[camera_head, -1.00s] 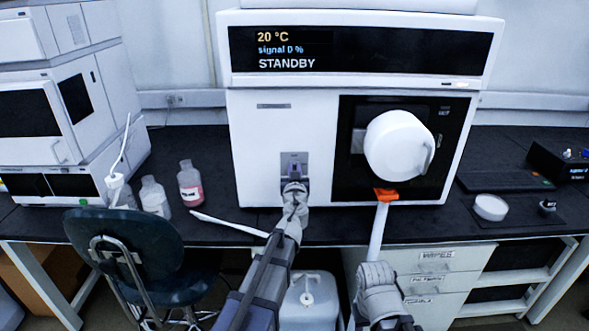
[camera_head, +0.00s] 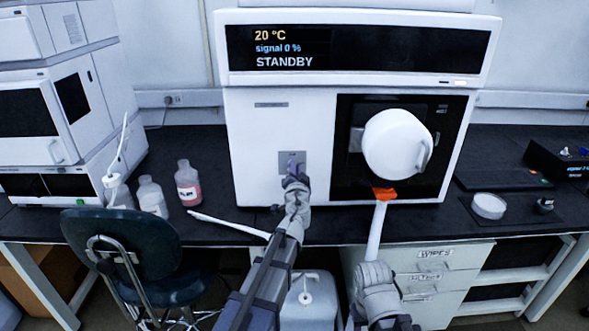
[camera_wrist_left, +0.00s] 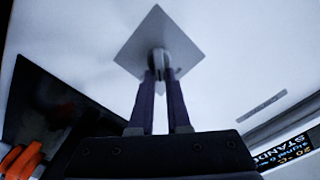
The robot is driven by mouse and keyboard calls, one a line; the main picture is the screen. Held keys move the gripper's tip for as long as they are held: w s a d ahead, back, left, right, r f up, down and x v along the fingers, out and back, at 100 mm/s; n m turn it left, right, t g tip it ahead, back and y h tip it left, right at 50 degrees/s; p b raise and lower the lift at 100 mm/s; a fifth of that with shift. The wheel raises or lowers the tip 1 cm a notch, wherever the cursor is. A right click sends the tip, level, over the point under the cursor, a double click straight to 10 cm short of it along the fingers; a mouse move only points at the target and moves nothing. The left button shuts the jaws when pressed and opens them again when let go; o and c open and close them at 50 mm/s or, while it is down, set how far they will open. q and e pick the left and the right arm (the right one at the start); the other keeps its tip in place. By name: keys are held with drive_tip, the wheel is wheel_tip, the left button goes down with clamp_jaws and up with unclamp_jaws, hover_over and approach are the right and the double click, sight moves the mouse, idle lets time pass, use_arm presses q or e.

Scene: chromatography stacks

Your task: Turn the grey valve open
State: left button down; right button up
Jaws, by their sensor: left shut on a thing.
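The grey valve sits on a square grey plate (camera_head: 283,157) low on the left half of the white instrument's front. In the left wrist view, the plate (camera_wrist_left: 160,38) looks like a diamond, and the grey valve (camera_wrist_left: 158,62) stands out from its middle. My left gripper (camera_head: 294,168) has purple fingers and is shut on the valve. In the left wrist view, both fingers (camera_wrist_left: 160,85) lie on either side of it, and they hide part of the valve. My right gripper (camera_head: 385,194) is orange and stands below the round white door; its jaw opening is too small to tell.
The white instrument (camera_head: 250,125) shows STANDBY on its display (camera_head: 360,48). A round white door (camera_head: 393,145) is on its dark right panel. Bottles (camera_head: 188,183) stand left on the black bench (camera_head: 230,237). A chair (camera_head: 125,240) is in front at left.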

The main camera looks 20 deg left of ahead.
use_arm(q)
drive_tip(key=shift+d+f+m+b, duration=0.1)
drive_tip(key=shift+f+m+b, duration=0.1)
drive_tip(key=shift+m, duration=1.4)
drive_tip(key=shift+d+f+m+b, duration=0.1)
drive_tip(key=shift+f+m+b, duration=0.05)
drive_tip(key=shift+m, duration=1.45)
drive_tip(key=shift+d+f+m+b, duration=0.1)
drive_tip(key=shift+f+m+b, duration=0.1)
drive_tip(key=shift+m, duration=1.4)
drive_tip(key=c, duration=0.9)
unclamp_jaws()
drive_tip(key=v, duration=0.7)
drive_tip(key=shift+s+d, duration=0.1)
drive_tip(key=shift+s, duration=0.25)
